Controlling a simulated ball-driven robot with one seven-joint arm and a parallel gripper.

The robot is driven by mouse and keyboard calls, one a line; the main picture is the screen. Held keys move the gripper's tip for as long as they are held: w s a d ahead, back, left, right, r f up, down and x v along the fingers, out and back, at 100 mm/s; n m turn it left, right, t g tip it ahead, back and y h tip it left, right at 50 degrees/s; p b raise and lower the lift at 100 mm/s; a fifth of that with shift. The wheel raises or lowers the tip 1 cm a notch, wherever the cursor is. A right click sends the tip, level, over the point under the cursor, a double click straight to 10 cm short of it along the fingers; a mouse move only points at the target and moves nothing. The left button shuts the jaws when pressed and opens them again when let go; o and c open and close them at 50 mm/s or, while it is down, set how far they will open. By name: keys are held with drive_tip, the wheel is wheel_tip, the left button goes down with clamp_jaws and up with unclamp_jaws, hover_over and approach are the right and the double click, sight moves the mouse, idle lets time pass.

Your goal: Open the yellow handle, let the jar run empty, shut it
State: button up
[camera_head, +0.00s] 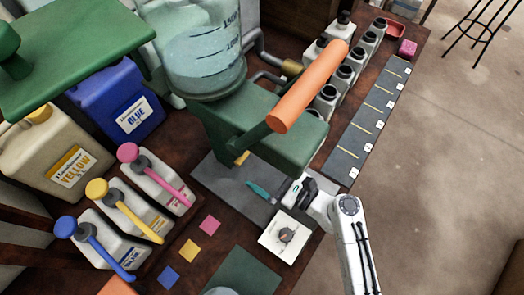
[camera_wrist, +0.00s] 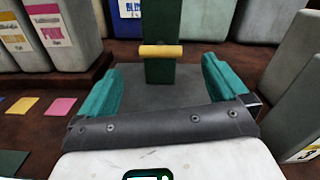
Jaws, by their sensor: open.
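The clear jar (camera_head: 205,50) stands in the green stand (camera_head: 265,130) and holds pale bluish liquid; its marks are partly cut off by the frame's top. The yellow handle (camera_head: 241,158) shows as a small bar low at the stand's side. In the wrist view the yellow handle (camera_wrist: 161,51) lies crosswise in front of the green post. My gripper (camera_head: 262,190) is open and empty, low over the dark plate under the stand. In the wrist view its teal fingers (camera_wrist: 160,78) are spread, with the handle ahead between them and apart from both. The jar's outlet is hidden.
White pump bottles with pink (camera_head: 152,176), yellow and blue pumps stand at left, near a blue jug (camera_head: 116,100). A row of grey jars (camera_head: 344,78) runs at right. A white tile (camera_head: 284,236) lies near my wrist.

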sight(245, 155)
drive_tip(key=x, duration=0.7)
drive_tip(key=shift+w+a+p, duration=0.1)
drive_tip(key=shift+p, duration=0.2)
drive_tip(key=shift+c, duration=0.2)
drive_tip(key=c, duration=0.8)
